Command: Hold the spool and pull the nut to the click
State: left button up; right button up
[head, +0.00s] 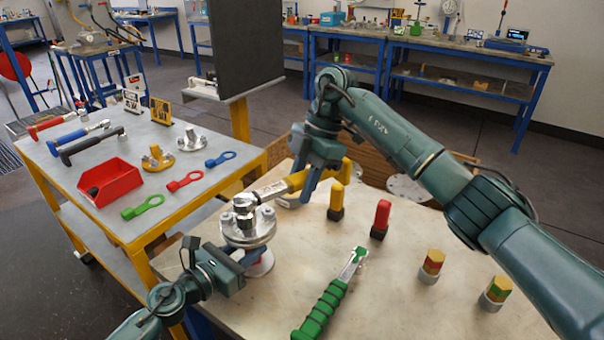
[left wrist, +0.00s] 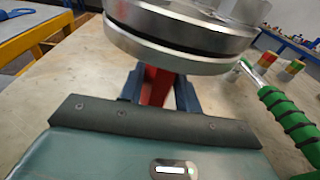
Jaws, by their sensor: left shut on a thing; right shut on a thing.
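The spool (head: 248,237) is a silver flanged piece standing on the pale bench; in the left wrist view its thick flange (left wrist: 180,45) sits over a red neck (left wrist: 155,88). My left gripper (head: 250,258) is shut on the spool below the flange, with one dark finger on each side of the red neck. A wrench (head: 268,191) with a yellow handle reaches over the spool, its silver head at the nut (head: 245,201) on top. My right gripper (head: 308,188) is shut on the yellow handle. The exact fit of head on nut is too small to tell.
A green-handled wrench (head: 325,305) lies right of the spool. A yellow-topped piece (head: 337,198), a red-topped piece (head: 381,217) and two banded hex pieces (head: 433,262) stand farther right. A side table (head: 210,200) at left holds a red bin (head: 112,183) and tools.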

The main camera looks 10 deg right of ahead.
jog(key=shift+f, duration=0.2)
dwell(0.4)
jog(key=shift+f, duration=0.95)
jog(key=shift+s+d+r+m, duration=0.25)
jog(key=shift+s+r+m, duration=0.2)
jog(key=shift+m, duration=0.15)
jog(key=shift+r, duration=2.05)
pick_arm(q)
jog(key=o, duration=1)
